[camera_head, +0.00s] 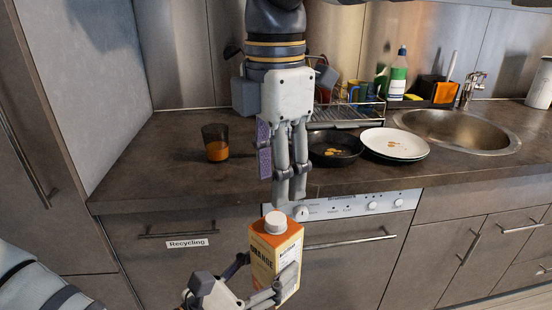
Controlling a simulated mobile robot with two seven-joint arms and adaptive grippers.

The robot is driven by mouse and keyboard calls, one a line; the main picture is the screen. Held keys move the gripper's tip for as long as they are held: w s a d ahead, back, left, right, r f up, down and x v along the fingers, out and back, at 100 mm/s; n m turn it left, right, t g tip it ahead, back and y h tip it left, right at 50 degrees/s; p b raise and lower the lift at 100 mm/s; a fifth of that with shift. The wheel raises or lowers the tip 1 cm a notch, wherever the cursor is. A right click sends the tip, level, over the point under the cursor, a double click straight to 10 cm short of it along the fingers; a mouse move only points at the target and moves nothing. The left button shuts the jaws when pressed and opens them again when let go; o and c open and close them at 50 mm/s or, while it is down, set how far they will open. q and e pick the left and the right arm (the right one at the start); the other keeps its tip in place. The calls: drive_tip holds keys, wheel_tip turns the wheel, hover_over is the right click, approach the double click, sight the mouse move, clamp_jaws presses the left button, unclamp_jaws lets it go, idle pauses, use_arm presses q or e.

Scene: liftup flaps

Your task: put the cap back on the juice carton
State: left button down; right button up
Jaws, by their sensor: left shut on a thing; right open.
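An orange juice carton (276,258) is held upright in front of the counter, low in the head view. A round white cap (276,222) sits on top of the carton; I cannot tell whether it is fully fastened. My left gripper (262,286) is shut around the lower part of the carton, with fingers on both sides. My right gripper (280,180) points down from above, open and empty. Its fingertips are a little above the cap in the picture, apart from it.
A glass of orange liquid (216,143) stands on the counter (160,170). A black pan (336,149), a white plate (396,143) with food bits, a dish rack (345,112) and a sink (458,129) are to the right. Drawers with handles lie behind the carton.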

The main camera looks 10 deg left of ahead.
sight(276, 218)
wheel_tip(276, 218, down, 6)
drive_tip(key=shift+f, duration=0.2)
drive_tip(key=shift+c, duration=0.3)
